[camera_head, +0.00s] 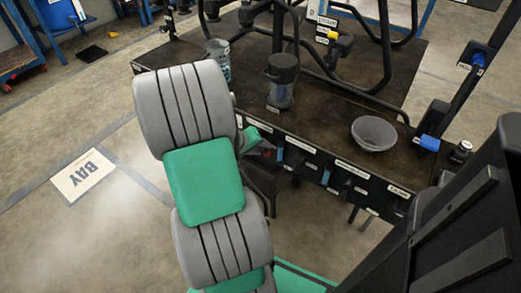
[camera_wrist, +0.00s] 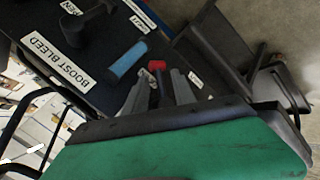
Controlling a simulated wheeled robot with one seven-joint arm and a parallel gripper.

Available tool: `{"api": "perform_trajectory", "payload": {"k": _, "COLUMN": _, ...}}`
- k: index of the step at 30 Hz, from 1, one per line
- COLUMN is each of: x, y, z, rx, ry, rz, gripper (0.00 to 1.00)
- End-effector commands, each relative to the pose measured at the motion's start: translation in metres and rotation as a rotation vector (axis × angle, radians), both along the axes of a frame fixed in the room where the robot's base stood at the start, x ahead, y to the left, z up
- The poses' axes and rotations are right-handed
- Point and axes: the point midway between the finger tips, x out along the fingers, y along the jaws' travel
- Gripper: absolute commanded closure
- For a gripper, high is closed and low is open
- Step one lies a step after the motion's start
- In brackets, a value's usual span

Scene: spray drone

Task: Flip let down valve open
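A red-tipped handle (camera_wrist: 157,65) shows in the wrist view at the dark front panel. My gripper (camera_wrist: 161,82) reaches toward it with its two grey fingers spread, one on each side of the red tip. I see gaps between the fingers and the handle. In the head view my gripper (camera_head: 262,147) is small and partly hidden behind my arm, at the left part of the panel (camera_head: 305,165). No readable label names the let down valve, so I cannot confirm that the red handle is that valve. The handle's lower part is hidden by my fingers.
A blue handle (camera_wrist: 127,62) stands close beside my gripper, near the label BOOST BLEED (camera_wrist: 75,62). Another blue handle (camera_head: 326,177) is further right. A grey bowl (camera_head: 374,133) and a dark-lidded canister (camera_head: 282,80) stand on the deck.

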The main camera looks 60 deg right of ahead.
Motion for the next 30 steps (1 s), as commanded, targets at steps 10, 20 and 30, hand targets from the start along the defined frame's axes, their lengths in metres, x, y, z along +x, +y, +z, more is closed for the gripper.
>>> {"api": "perform_trajectory", "payload": {"k": 10, "x": 0.0004, "y": 0.0001, "z": 0.0005, "rx": 0.0, "ry": -0.001, "rz": 0.001, "gripper": 0.81}}
{"api": "perform_trajectory", "payload": {"k": 20, "x": -0.0001, "y": 0.0004, "z": 0.0002, "rx": 0.001, "ry": 0.0, "rz": -0.001, "gripper": 1.0}}
{"api": "perform_trajectory", "payload": {"k": 30, "x": -0.0004, "y": 0.0013, "z": -0.0009, "rx": 0.004, "ry": 0.002, "rz": 0.0, "gripper": 1.0}}
